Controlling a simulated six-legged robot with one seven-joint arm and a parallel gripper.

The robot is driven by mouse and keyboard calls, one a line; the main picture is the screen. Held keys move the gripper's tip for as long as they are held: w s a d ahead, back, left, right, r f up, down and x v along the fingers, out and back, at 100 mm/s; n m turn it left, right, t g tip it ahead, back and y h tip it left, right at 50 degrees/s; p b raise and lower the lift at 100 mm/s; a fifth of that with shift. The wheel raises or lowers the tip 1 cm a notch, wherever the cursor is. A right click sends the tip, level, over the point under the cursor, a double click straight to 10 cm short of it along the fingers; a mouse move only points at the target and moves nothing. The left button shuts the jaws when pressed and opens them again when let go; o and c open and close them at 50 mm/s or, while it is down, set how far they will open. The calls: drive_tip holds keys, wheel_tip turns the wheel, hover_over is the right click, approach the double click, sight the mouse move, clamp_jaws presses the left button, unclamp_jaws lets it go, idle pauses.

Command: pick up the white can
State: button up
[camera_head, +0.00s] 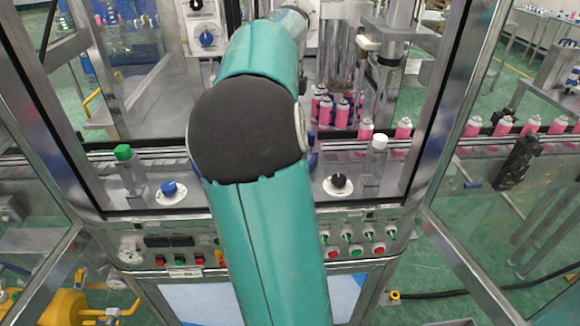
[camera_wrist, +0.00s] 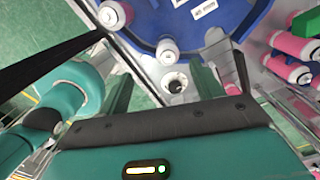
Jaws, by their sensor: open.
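In the wrist view, a pale, whitish can (camera_wrist: 167,50) is seen from its top end at the edge of a blue wheel-like part (camera_wrist: 150,35). A second pale can (camera_wrist: 112,15) sits farther up and left at the same edge. I cannot tell for sure which is the white can. My gripper (camera_wrist: 165,88) is open, its two green fingers apart, with the nearer pale can seen beyond the gap. No can shows between the fingers. In the head view my arm hides the gripper and most of the wheel.
A black knob (camera_head: 338,183) and blue knob (camera_head: 169,188) rise from the ledge. Pink cans (camera_head: 342,112) stand behind. Glass doors (camera_head: 470,230) flank the opening.

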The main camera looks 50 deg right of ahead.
drive_tip(key=shift+s+d+m, duration=0.25)
drive_tip(key=shift+d+m, duration=0.55)
drive_tip(key=shift+d, duration=0.2)
wheel_tip(320, 180, down, 8)
drive_tip(key=shift+r, duration=0.1)
drive_tip(key=f, duration=0.5)
drive_tip(key=shift+a+f, duration=0.25)
drive_tip(key=shift+f, duration=0.15)
drive_tip(key=c, duration=1.1)
